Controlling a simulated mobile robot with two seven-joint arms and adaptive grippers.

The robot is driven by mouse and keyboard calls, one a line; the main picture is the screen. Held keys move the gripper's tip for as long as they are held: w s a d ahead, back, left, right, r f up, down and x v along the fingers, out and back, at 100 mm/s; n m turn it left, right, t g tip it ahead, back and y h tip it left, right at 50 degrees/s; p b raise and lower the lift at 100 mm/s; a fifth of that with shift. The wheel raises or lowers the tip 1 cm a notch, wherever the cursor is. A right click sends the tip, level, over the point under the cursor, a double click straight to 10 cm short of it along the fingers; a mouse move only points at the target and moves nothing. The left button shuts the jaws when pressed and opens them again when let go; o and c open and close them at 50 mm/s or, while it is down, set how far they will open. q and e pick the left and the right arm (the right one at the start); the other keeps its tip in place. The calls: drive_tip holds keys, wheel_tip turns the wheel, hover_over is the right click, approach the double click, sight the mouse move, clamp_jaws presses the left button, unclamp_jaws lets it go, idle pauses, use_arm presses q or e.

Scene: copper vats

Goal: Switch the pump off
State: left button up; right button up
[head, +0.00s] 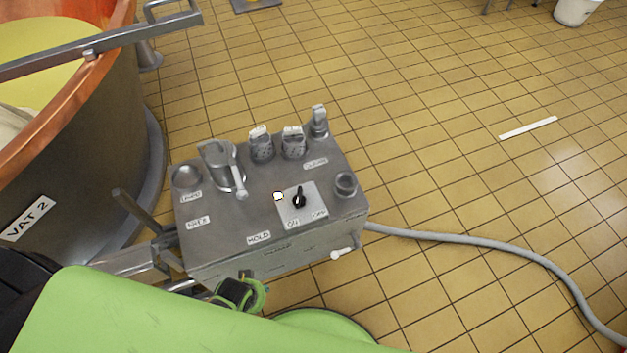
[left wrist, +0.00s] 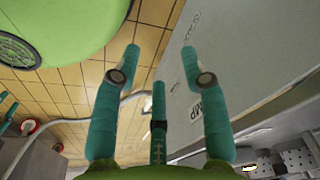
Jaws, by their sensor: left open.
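The pump switch (head: 299,200) is a small black rotary knob on a pale plate, on top of a grey metal box (head: 262,212). ON is printed at the plate's lower left and OFF at its lower right. I cannot tell for sure which word the knob points to. A small lamp (head: 278,196) beside the plate looks lit. My left gripper (head: 240,293) is low, in front of the box, and partly hidden by my arm. In the left wrist view its teal fingers (left wrist: 160,62) are spread and empty beside the box's front face (left wrist: 225,65). The switch is not visible there.
The copper vat (head: 85,130) marked VAT 2 stands to the left. A grey hose (head: 480,240) runs right across the tiled floor, which is mostly clear.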

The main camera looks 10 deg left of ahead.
drive_tip(key=s+a+f+b, duration=0.2)
drive_tip(key=s+f, duration=0.1)
drive_tip(key=s, duration=0.1)
use_arm(q)
drive_tip(key=w+d+r+m+h+b, duration=0.2)
drive_tip(key=w+d+r+h+b, duration=0.15)
drive_tip(key=w+d+r, duration=1.2)
wheel_tip(320, 180, up, 3)
drive_tip(key=n+g+y, duration=0.2)
drive_tip(key=n+y, duration=0.2)
drive_tip(key=n, duration=0.1)
hover_over(299, 198)
drive_tip(key=shift+d, duration=0.15)
drive_tip(key=shift+w+f, duration=0.1)
drive_tip(key=shift+w, duration=0.05)
wheel_tip(299, 198, down, 4)
drive_tip(key=shift+r+b, duration=0.1)
drive_tip(key=shift+b, duration=0.2)
wheel_tip(299, 198, down, 2)
drive_tip(key=shift+f, duration=0.4)
drive_tip(key=c, duration=0.8)
clamp_jaws()
use_arm(e)
drive_tip(key=w+d+f, duration=0.1)
drive_tip(key=w+f, duration=0.2)
drive_tip(key=w, duration=0.3)
drive_tip(key=shift+w+d+f+t, duration=0.15)
drive_tip(key=shift+w+f+t, duration=0.15)
drive_tip(key=shift+t, duration=0.1)
